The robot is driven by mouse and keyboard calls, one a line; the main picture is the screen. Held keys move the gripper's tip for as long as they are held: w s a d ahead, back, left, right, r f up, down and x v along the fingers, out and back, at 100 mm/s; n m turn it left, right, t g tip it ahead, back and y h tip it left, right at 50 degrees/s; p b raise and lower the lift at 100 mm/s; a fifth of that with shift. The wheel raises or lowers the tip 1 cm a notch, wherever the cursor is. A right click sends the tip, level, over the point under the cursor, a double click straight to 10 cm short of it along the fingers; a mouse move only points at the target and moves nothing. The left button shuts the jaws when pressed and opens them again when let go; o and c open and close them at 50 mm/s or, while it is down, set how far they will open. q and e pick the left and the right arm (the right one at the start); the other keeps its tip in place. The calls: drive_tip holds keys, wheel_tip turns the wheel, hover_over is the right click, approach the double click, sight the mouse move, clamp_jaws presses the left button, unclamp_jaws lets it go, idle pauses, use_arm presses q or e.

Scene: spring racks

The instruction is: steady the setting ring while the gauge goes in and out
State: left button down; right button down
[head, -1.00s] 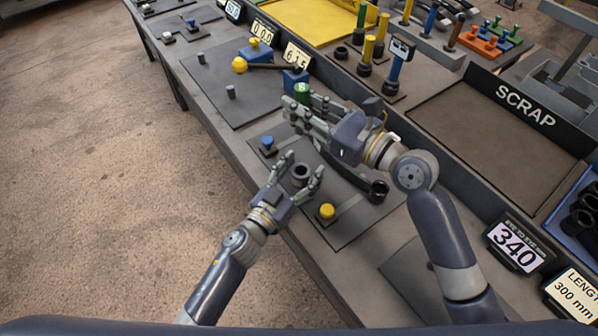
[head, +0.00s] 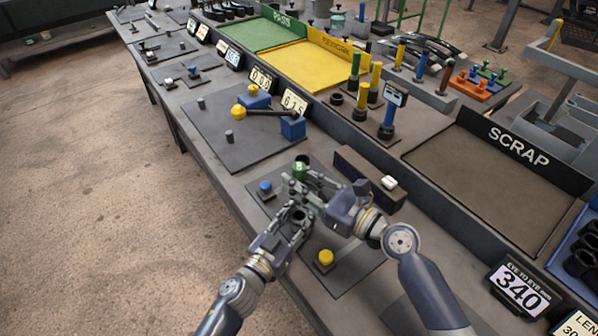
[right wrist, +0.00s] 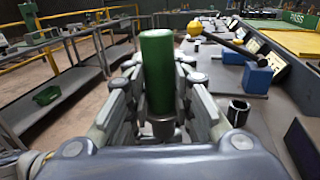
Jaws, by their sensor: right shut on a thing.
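The black setting ring (head: 299,215) stands on a dark mat (head: 344,283) between the fingers of my left gripper (head: 294,220). These fingers are close around it; whether they press on it cannot be told. My right gripper (head: 304,183) is shut on the green-handled gauge (head: 300,169), held above and just behind the ring. In the right wrist view the green handle (right wrist: 157,68) stands upright between the fingers, with a grey metal part below it. The gauge's lower end is hidden in the head view.
A blue button (head: 265,186) and a yellow button (head: 325,258) flank the ring on the mat. Behind stand a black bar (head: 270,113) with a yellow knob and a blue block (head: 293,127). The scrap tray (head: 440,152) lies right. A dark hollow cylinder (right wrist: 238,111) shows in the right wrist view.

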drive_tip(key=shift+f, duration=2.35)
use_arm(q)
drive_tip(key=shift+f, duration=0.1)
use_arm(e)
drive_tip(key=shift+f, duration=1.65)
idle(1.2)
drive_tip(key=shift+r, duration=2.8)
use_arm(q)
drive_tip(key=c, duration=1)
unclamp_jaws()
